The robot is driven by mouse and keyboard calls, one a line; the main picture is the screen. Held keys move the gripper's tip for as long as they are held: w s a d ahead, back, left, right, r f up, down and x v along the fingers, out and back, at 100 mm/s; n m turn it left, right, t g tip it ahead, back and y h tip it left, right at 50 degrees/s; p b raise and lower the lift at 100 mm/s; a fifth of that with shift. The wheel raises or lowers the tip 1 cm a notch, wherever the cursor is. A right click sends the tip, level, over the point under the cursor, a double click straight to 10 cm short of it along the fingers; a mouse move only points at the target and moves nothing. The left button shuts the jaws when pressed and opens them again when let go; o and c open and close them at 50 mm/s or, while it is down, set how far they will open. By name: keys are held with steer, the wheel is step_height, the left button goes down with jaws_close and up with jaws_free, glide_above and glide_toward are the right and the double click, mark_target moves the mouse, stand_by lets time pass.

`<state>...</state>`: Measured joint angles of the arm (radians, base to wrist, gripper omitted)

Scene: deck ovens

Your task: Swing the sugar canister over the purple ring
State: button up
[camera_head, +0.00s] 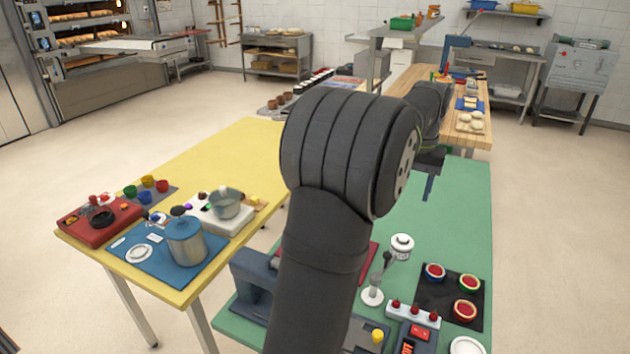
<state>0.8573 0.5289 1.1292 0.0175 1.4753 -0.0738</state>
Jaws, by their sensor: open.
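My gripper (428,186) is small and partly hidden behind my own arm, above the far part of the green table; I see nothing held in it, and it is open. No canister is clearly marked as sugar. No purple ring can be made out.
My arm hides the middle of the green table (455,215), whose far right part is clear. The yellow table (235,155) holds a metal pot (186,246).

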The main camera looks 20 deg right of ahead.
steer(key=shift+c, duration=0.9)
steer(key=r+n, duration=0.1)
steer(key=n, duration=2.3)
glide_above(388, 254)
step_height(388, 254, down, 17)
steer(key=shift+f, duration=0.1)
jaws_close()
